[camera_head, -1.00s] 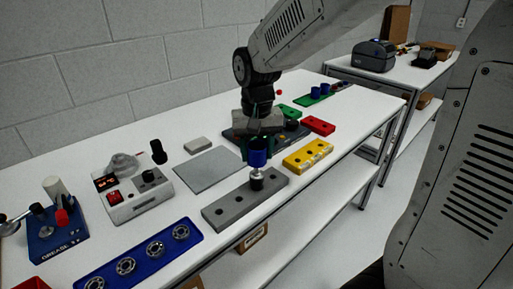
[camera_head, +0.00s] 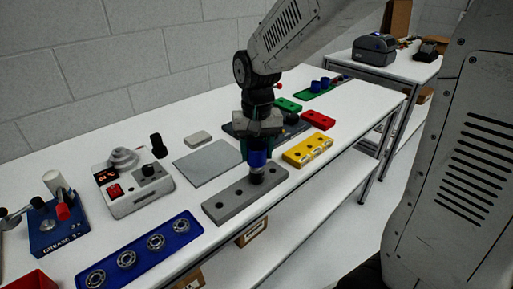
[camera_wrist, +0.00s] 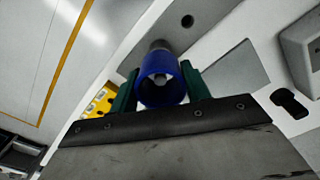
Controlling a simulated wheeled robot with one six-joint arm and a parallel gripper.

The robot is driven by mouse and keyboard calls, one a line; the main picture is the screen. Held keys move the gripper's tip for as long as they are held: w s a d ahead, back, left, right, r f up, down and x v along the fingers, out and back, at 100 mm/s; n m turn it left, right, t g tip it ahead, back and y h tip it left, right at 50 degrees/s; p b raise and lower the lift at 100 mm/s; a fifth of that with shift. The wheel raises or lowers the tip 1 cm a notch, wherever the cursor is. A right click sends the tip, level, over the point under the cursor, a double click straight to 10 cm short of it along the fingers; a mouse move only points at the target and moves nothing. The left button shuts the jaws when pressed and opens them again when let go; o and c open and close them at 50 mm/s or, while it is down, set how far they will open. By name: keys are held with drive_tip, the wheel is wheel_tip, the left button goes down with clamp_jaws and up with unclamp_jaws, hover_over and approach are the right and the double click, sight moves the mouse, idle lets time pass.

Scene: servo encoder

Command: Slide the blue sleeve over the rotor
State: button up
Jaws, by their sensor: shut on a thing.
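The blue sleeve (camera_head: 257,158) is held upright between the green fingers of my gripper (camera_head: 256,150), which is shut on it. In the wrist view the sleeve (camera_wrist: 163,86) sits between the two fingers (camera_wrist: 160,90), and a metal shaft end shows inside its bore. The rotor (camera_head: 256,178) stands in the grey block (camera_head: 228,199); only its dark lower part shows below the sleeve in the head view. The sleeve is around the rotor's upper part. In the wrist view a bit of the rotor (camera_wrist: 159,45) shows beyond the sleeve.
A yellow block (camera_head: 307,151) and a red block (camera_head: 318,120) stand right of the grey block. A blue tray (camera_head: 180,222) with several bearings lies in front left. A flat grey plate (camera_head: 207,166) and a control box (camera_head: 133,187) are to the left.

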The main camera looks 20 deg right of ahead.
drive_tip(key=shift+f, duration=0.65)
drive_tip(key=shift+f, duration=0.25)
drive_tip(key=shift+f, duration=0.7)
drive_tip(key=o, duration=1.3)
drive_tip(key=shift+o, duration=0.2)
drive_tip(key=shift+r, duration=0.1)
wheel_tip(320, 180, up, 14)
idle(0.8)
drive_tip(key=shift+r, duration=0.1)
